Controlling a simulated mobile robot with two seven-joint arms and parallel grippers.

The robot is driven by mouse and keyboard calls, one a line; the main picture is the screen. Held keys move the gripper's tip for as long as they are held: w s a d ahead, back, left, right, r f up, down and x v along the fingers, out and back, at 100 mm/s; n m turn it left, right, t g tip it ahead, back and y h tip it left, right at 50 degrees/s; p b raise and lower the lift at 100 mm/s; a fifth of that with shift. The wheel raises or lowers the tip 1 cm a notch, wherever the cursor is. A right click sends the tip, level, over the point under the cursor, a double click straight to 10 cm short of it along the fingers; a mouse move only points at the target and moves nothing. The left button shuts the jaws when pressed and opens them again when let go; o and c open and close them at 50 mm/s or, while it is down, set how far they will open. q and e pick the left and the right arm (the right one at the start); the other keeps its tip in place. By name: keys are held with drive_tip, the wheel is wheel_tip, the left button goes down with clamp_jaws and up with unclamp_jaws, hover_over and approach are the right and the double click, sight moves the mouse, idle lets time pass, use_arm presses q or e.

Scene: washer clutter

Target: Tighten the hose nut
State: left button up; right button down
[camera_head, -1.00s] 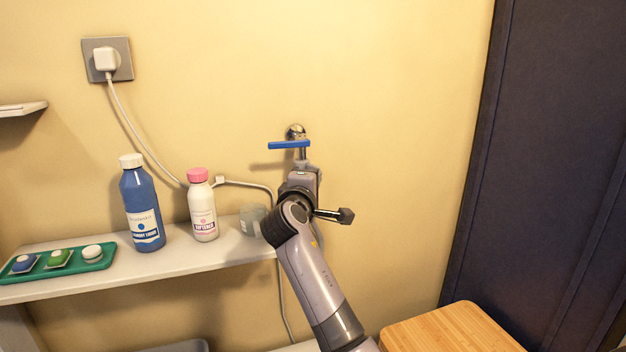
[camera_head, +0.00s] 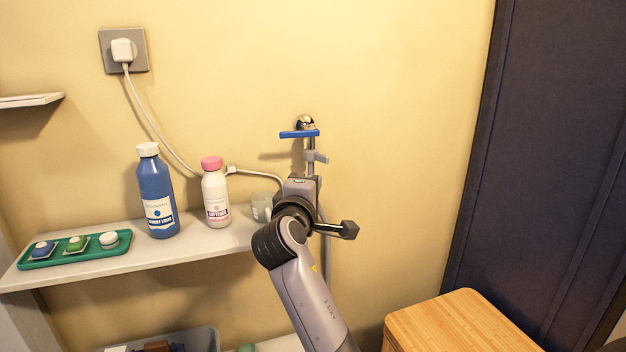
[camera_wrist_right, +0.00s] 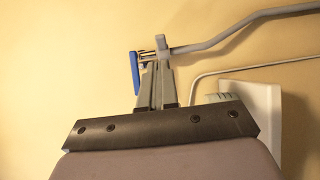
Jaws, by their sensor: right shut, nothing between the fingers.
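The tap (camera_head: 305,123) comes out of the yellow wall and has a blue lever handle (camera_head: 299,134). The blue handle also shows edge-on in the right wrist view (camera_wrist_right: 135,72). Below the handle is the grey hose nut (camera_head: 315,156) with a side wing; it shows in the right wrist view (camera_wrist_right: 163,46) just beyond my fingertips. The grey hose (camera_wrist_right: 235,28) runs on from the nut. My right gripper (camera_wrist_right: 158,66) is shut and empty, just in front of the nut; I cannot tell whether it touches. In the head view my wrist partly hides the hose. My left gripper is not in view.
A shelf (camera_head: 110,267) at left holds a blue bottle (camera_head: 157,195), a pink-capped bottle (camera_head: 215,195), a cup (camera_head: 262,207) and a green tray (camera_head: 120,240). A socket with a plug (camera_head: 123,50) is above. A wooden box (camera_head: 460,325) and dark panel (camera_head: 550,150) are at right.

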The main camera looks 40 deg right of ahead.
drive_tip(key=shift+v, duration=1.2)
drive_tip(key=shift+s+d, duration=0.15)
